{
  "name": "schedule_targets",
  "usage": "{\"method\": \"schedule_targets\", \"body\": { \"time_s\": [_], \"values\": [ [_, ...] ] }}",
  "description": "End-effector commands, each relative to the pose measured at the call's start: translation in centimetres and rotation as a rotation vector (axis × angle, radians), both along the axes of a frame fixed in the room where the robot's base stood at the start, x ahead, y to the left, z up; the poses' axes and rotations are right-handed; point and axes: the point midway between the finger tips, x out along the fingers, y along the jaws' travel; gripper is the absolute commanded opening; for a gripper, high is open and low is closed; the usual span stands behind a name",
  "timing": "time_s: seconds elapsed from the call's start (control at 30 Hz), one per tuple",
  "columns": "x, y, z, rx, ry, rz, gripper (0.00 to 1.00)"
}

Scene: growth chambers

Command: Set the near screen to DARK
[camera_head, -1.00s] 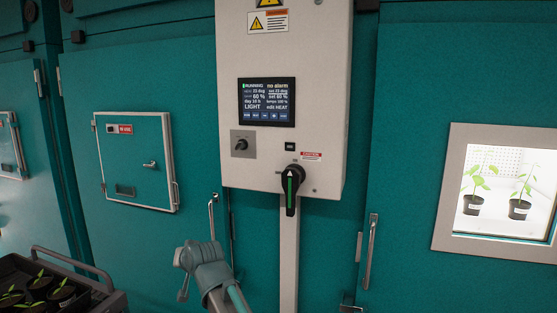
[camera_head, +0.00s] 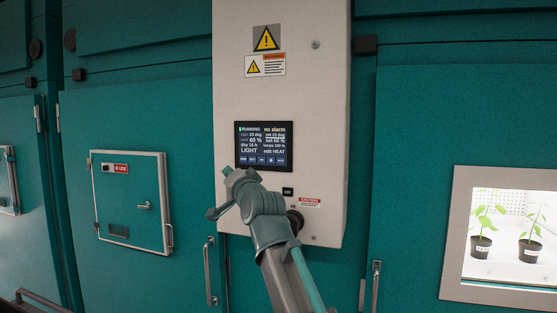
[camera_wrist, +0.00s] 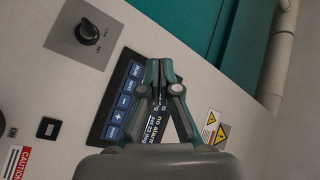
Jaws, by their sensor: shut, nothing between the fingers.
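The near screen (camera_head: 263,145) is a dark display on the pale control box. It reads RUNNING, no alarm, LIGHT and edit HEAT, with a row of blue buttons along its bottom edge. My gripper (camera_head: 229,172) is just below the screen's lower left corner. In the wrist view the screen (camera_wrist: 112,112) lies turned on its side, and my gripper (camera_wrist: 159,66) is shut and empty in front of it. The fingers and gripper body hide much of the screen there. I cannot tell whether the fingertips touch the panel.
A small black knob (camera_wrist: 87,32) sits beside the screen in the wrist view. A black rotary handle (camera_head: 296,222) is mostly behind my arm. Warning labels (camera_head: 265,65) are above the screen. A closed hatch (camera_head: 131,203) is left, a lit plant window (camera_head: 508,238) right.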

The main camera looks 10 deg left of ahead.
Motion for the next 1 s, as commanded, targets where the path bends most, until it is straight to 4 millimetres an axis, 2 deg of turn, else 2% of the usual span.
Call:
{"method": "schedule_targets", "body": {
  "time_s": [0.1,0.2,0.67,0.87,1.0],
  "values": [
    [0.0,-0.1,1.4,0.104,0.006,0.008,0.0],
    [0.0,-0.3,1.8,0.152,0.014,0.012,0.0],
    [0.2,-0.3,1.7,0.16,0.024,0.014,0.0],
    [1.6,-0.4,1.6,0.161,0.024,0.013,0.0],
    [3.3,-0.5,1.5,0.161,0.024,0.013,0.0]
  ]
}}
